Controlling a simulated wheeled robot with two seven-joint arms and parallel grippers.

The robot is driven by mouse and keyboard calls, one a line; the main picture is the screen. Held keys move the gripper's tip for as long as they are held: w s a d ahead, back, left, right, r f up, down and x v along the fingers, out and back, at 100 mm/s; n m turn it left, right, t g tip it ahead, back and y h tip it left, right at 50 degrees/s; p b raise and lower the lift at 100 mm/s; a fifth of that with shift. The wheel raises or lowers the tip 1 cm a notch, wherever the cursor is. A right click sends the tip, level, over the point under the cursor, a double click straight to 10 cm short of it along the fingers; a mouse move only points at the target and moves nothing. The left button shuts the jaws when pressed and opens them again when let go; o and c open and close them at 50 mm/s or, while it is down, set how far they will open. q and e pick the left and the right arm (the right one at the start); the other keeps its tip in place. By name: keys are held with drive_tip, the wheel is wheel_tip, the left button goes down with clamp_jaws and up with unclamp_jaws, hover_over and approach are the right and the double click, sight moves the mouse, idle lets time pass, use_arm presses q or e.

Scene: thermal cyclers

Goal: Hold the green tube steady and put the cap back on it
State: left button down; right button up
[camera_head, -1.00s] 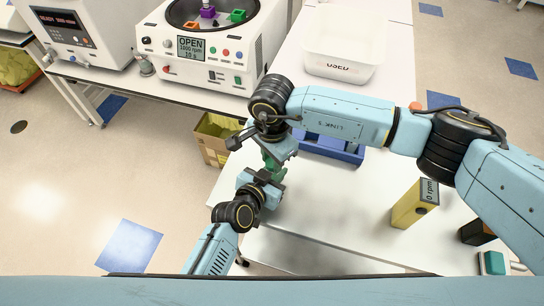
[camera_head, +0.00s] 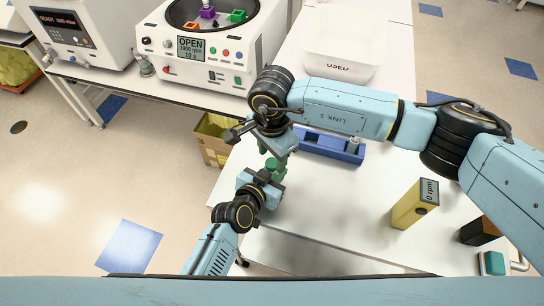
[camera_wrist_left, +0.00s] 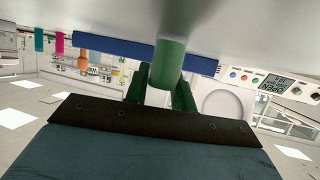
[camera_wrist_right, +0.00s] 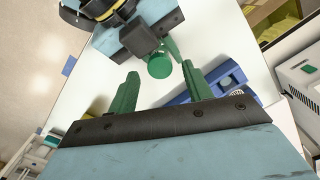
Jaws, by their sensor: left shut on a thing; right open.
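The green tube is upright in my left gripper (camera_head: 270,178), low over the near left part of the white table.
A blue rack (camera_head: 327,145) lies behind my right gripper. A yellow box (camera_head: 408,211) reading 0 rpm stands to the right. A white bin (camera_head: 342,62) is at the back, and an open centrifuge (camera_head: 229,75) at back left. The table's middle is clear.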

wheel_tip(320, 180, up, 3)
drive_tip(key=shift+f, duration=0.1)
drive_tip(key=shift+c, duration=0.4)
drive_tip(key=shift+a+r+n, duration=0.1)
drive_tip(key=shift+r+n, duration=0.55)
drive_tip(key=shift+n, duration=0.55)
wheel_tip(320, 180, up, 2)
drive_tip(key=n, duration=0.4)
drive_tip(key=shift+f, duration=4)
drive_tip(key=shift+c, duration=0.5)
